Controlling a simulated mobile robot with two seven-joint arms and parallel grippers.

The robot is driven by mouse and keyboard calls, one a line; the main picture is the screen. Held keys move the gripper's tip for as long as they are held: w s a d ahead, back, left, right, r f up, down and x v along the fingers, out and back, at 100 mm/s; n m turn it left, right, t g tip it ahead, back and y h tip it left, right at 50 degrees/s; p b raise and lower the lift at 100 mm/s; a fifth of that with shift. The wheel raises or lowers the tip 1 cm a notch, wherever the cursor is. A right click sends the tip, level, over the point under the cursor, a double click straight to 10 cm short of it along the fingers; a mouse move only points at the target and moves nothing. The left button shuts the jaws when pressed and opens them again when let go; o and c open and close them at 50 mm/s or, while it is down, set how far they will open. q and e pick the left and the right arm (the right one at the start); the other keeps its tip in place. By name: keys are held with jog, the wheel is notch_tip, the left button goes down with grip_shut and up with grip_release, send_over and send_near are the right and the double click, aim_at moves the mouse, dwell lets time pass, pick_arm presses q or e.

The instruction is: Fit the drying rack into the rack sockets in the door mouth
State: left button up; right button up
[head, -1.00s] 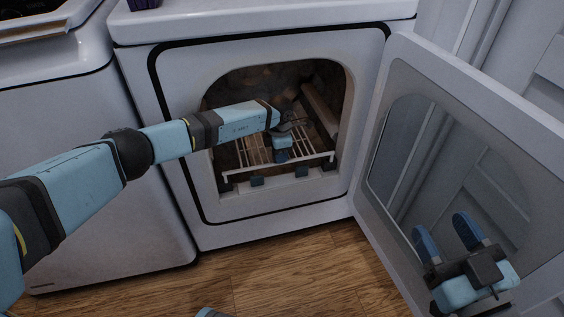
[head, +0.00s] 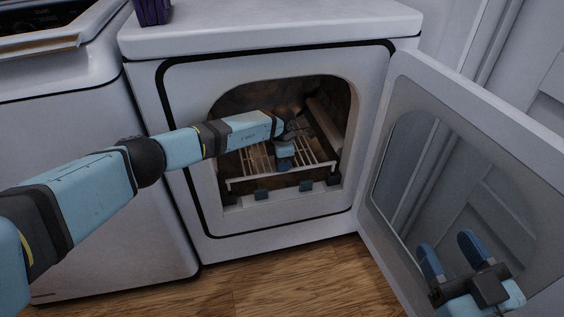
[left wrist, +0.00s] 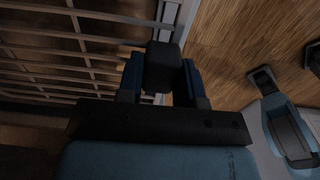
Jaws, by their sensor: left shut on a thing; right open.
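The white wire drying rack (head: 253,160) is inside the dryer's open door mouth, its front bar running across just above and behind the lower lip. My left gripper (head: 284,164) reaches into the mouth and is shut on the rack's front. In the left wrist view, its blue fingers flank a dark block (left wrist: 162,66), with rack bars (left wrist: 60,52) at left. My right gripper (head: 452,252) is open and empty in front of the door. Rack's far end is partly hidden.
The open dryer door (head: 450,130) with its glass panel stands to the right. A white washer (head: 90,190) stands close on the left. A purple container (head: 152,10) is on the dryer top. The wooden floor (head: 290,278) in front is clear.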

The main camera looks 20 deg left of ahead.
dwell(0.4)
pick_arm(q)
jog(key=shift+f, duration=0.1)
jog(key=shift+f, duration=1.05)
jog(key=shift+f, duration=0.1)
dwell(0.3)
jog(key=shift+f, duration=0.8)
